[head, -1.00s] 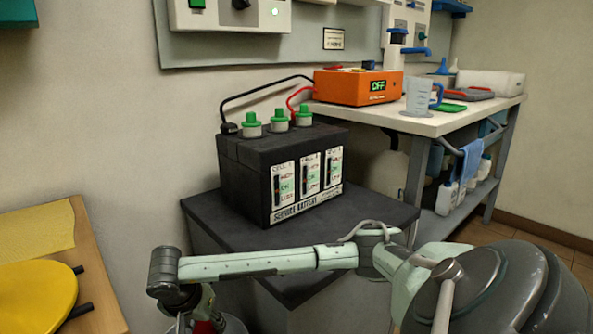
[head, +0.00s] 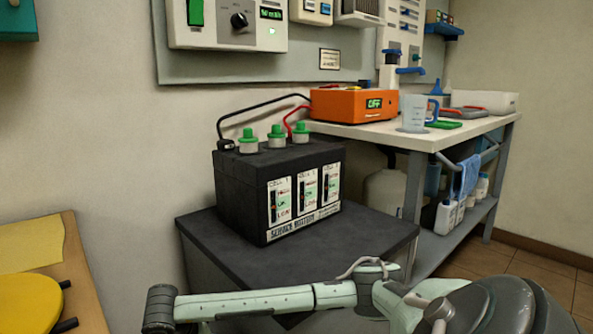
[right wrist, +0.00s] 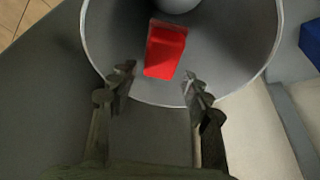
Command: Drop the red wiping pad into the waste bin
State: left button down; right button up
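The red wiping pad (right wrist: 165,50) is in the right wrist view, inside the round grey waste bin (right wrist: 97,52). It lies beyond the fingertips, apart from both fingers. My right gripper (right wrist: 158,78) is open and empty, with its fingertips over the near side of the bin's opening. How deep the pad sits in the bin is hard to judge. In the head view my right arm crosses the bottom of the picture, but its gripper and the bin are out of frame. My left gripper is in neither view.
A black service battery (head: 240,195) stands on a dark grey stand (head: 365,235) beyond my right arm. A workbench (head: 435,133) with an orange charger (head: 352,104) is behind it. A wooden table (head: 75,275) is at left. A blue object (right wrist: 311,42) is beside the bin.

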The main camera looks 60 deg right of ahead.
jog(key=shift+o, duration=1.1)
jog(key=shift+r, duration=0.1)
jog(key=v, duration=1.1)
jog(key=shift+r, duration=0.4)
jog(key=shift+s+a, duration=0.15)
